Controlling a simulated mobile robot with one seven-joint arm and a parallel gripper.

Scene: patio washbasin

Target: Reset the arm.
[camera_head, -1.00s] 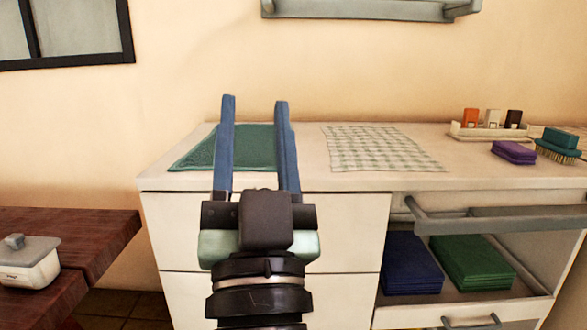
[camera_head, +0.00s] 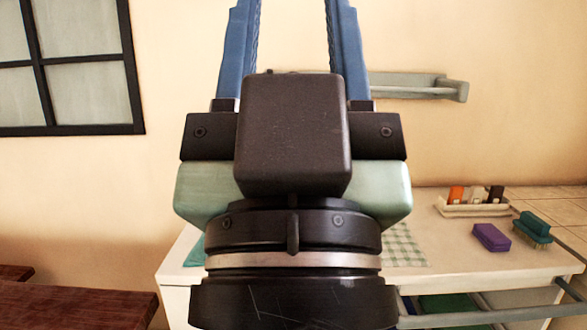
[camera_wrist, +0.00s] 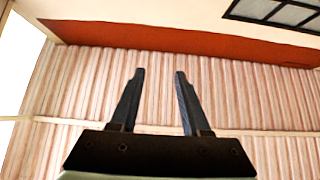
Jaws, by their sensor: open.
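My gripper (camera_wrist: 158,75) is open and empty, with its two blue fingers apart. In the head view it is close to the camera and fills the middle, fingers pointing up past the top edge, so the tips are cut off. It stands in front of the wall and hides much of the white counter (camera_head: 178,262). The wrist view looks up at a corrugated roof (camera_wrist: 85,90), with nothing between the fingers.
On the counter are a checked cloth (camera_head: 404,248), a purple sponge (camera_head: 491,237), a teal brush (camera_head: 533,226) and a tray (camera_head: 470,210) with small bottles. A grey rail (camera_head: 405,87) is on the wall. A brown wooden table (camera_head: 80,305) stands at lower left.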

